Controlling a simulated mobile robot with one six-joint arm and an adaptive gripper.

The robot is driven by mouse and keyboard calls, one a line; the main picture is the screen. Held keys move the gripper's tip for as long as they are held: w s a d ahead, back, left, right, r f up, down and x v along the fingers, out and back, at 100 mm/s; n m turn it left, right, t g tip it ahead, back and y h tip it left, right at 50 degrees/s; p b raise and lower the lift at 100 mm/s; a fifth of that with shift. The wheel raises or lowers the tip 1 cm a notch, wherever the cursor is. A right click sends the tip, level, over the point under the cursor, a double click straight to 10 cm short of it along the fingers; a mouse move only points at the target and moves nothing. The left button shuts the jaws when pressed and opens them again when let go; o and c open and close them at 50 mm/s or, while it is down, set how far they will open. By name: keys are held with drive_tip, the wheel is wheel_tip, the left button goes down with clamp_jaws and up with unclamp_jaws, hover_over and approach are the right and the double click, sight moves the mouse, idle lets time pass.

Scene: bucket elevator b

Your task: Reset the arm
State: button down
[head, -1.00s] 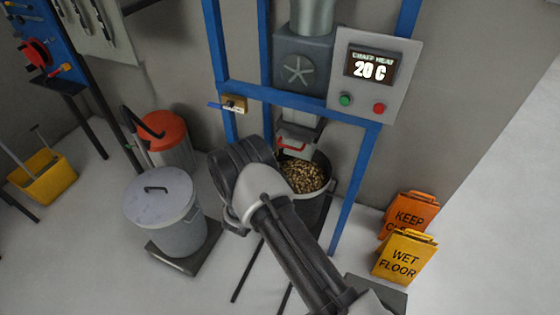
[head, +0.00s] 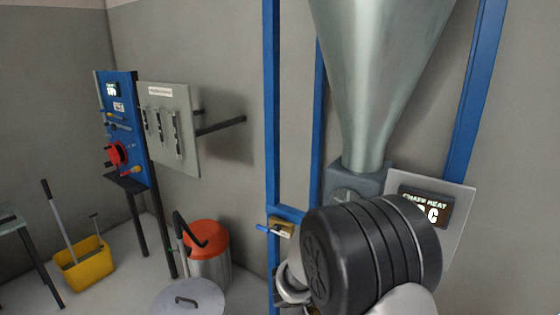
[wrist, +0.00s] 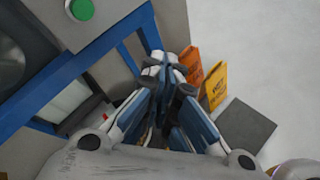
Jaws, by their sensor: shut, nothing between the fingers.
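My gripper (wrist: 163,66) is in the wrist view, with its two fingertips together and nothing between them. It points toward the floor side of the blue frame (wrist: 85,73), near the folding floor signs. In the head view my arm's dark joint fills the lower right and hides the gripper. It covers part of the grey control panel (head: 458,225) with its "CHAFF HEAT" display (head: 425,208).
A steel hopper (head: 375,80) hangs inside the blue frame (head: 272,120). An orange-lidded bin (head: 210,268), a grey lidded can (head: 188,302) and a yellow bucket (head: 85,266) stand left. Orange (wrist: 190,62) and yellow (wrist: 214,83) signs stand beside a dark floor plate (wrist: 246,126).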

drive_tip(key=s+r+m+g+y, duration=0.25)
drive_tip(key=s+r+m, duration=0.2)
drive_tip(key=s, duration=0.45)
drive_tip(key=s+r+m+g+y, duration=0.1)
drive_tip(key=s+r+m+y, duration=0.3)
drive_tip(key=s, duration=0.5)
drive_tip(key=s+a+r+m+t+y, duration=0.2)
drive_tip(key=s+a+m+y, duration=0.4)
drive_tip(key=s+a, duration=0.3)
drive_tip(key=shift+s+r+m+t, duration=0.4)
drive_tip(key=shift+s+m+t, duration=0.25)
drive_tip(key=shift+s+m, duration=0.25)
